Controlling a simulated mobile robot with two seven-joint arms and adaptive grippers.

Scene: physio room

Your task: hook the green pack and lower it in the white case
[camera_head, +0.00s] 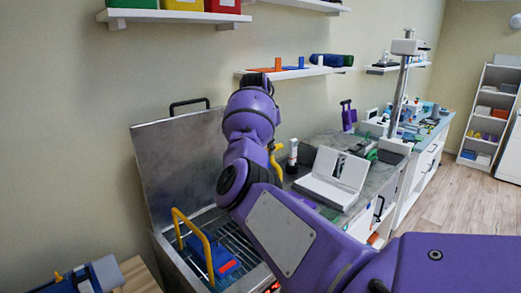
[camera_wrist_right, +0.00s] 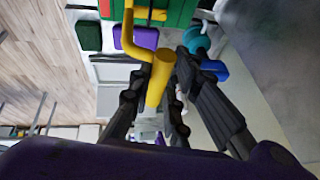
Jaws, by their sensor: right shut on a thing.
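My right gripper (camera_wrist_right: 155,100) is shut on the grip of a yellow hook (camera_wrist_right: 160,80); part of the hook shows beside my purple arm in the head view (camera_head: 276,163). A green thing, likely the green pack (camera_wrist_right: 182,12), is at the top edge of the wrist view by the hook's far bend. I cannot tell whether it hangs from the hook. A little green (camera_head: 330,213) shows past my arm in the head view. The white case (camera_head: 325,188) stands open on the grey counter, right of my forearm. My left gripper is out of view.
An open metal tank (camera_head: 160,245) with a rack stands at left, its lid (camera_head: 180,160) raised. A white and black bottle (camera_head: 293,155) and a metal post (camera_head: 402,85) stand beyond. Shelves line the wall.

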